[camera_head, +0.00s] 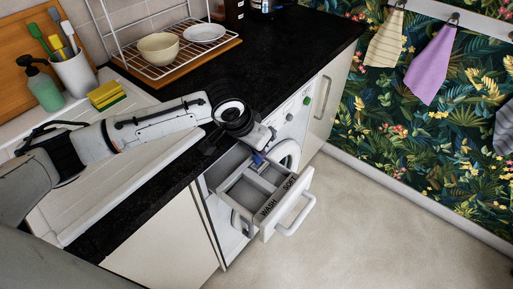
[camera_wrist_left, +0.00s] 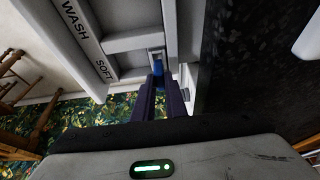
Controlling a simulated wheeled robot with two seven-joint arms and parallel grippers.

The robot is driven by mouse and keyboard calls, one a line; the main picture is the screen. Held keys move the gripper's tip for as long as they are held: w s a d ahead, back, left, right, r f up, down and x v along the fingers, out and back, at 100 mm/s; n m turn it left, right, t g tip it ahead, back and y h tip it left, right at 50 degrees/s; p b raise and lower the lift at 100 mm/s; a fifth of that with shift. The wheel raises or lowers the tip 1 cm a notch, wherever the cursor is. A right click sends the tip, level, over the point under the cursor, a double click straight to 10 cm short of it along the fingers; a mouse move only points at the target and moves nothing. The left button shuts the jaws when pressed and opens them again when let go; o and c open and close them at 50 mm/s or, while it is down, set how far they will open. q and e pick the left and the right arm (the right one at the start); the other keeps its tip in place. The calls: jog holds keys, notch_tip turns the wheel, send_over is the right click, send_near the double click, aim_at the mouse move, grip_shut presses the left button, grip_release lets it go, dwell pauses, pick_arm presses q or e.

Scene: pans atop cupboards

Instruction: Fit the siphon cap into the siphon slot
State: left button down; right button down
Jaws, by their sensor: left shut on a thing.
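The small blue siphon cap (camera_wrist_left: 158,69) is between the fingertips of my left gripper (camera_wrist_left: 160,82), which is shut on it. In the head view the cap (camera_head: 257,158) shows as a blue spot at the back of the pulled-out detergent drawer (camera_head: 279,215). The siphon slot (camera_wrist_left: 156,54) is a narrow light-framed recess beside the compartments, and the cap is at it. I cannot tell how deep the cap sits, as the fingers hide part of it. My right gripper is in neither view.
The drawer, marked WASH and SOFT, sticks out of the washing machine (camera_head: 285,135) under the black worktop (camera_head: 275,60). A green and yellow sponge (camera_head: 106,96), a soap bottle (camera_head: 44,90) and a dish rack (camera_head: 180,62) stand on the counter. The floor (camera_head: 370,220) is clear.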

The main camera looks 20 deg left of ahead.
pick_arm(q)
jog(key=shift+f, duration=1.1)
dwell(0.4)
jog(key=c, duration=1.7)
grip_release()
jog(key=shift+f, duration=0.1)
jog(key=v, duration=1)
jog(key=shift+r, duration=0.2)
jog(key=shift+s, duration=0.1)
